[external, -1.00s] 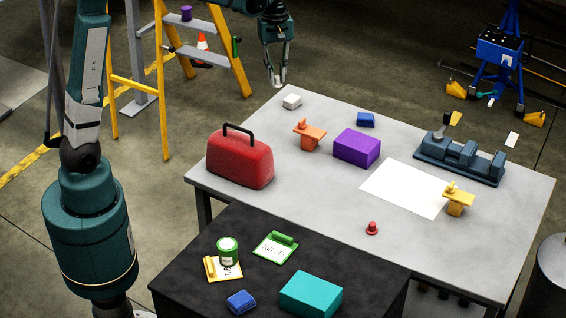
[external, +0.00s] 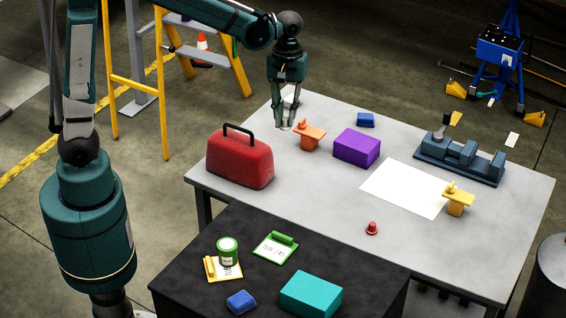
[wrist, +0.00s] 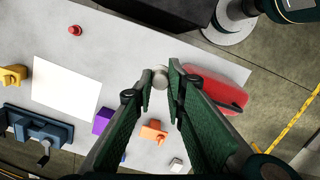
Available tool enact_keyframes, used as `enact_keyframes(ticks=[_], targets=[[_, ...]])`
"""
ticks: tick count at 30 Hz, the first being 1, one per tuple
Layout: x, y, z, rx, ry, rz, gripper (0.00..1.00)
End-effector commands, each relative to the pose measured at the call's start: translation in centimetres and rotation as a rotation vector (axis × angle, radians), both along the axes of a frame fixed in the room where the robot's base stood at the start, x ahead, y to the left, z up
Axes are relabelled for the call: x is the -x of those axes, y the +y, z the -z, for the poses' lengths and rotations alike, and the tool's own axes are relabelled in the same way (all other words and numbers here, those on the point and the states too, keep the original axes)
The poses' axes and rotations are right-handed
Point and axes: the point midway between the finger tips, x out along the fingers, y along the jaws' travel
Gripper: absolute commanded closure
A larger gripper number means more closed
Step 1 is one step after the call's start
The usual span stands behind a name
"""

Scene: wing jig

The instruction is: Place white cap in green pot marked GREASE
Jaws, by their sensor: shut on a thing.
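My gripper (external: 284,125) is above the far left part of the grey table. It is shut on the white cap (wrist: 160,76), a small pale round piece between the fingertips in the wrist view. The cap also shows at the fingertips in the external view (external: 286,127).
A red toolbox (external: 240,160) stands on the grey table (external: 320,205) between my gripper and the pot. An orange piece (external: 309,134) and a purple box (external: 357,147) are close by on the right.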

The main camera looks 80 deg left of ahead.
Motion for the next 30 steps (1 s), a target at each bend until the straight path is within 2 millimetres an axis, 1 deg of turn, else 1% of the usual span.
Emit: enact_keyframes(ticks=[1,3,12,20,30], targets=[[0.4,-1.3,-0.1,0.000,0.000,0.023,0.92],[0.9,-2.8,-0.2,0.000,0.000,0.052,0.92],[3.9,-9.0,-0.1,0.000,0.000,0.180,0.92],[6.9,-14.0,-0.1,0.000,0.000,0.290,0.92],[11.4,-19.8,-0.1,0.000,0.001,0.434,0.92]])
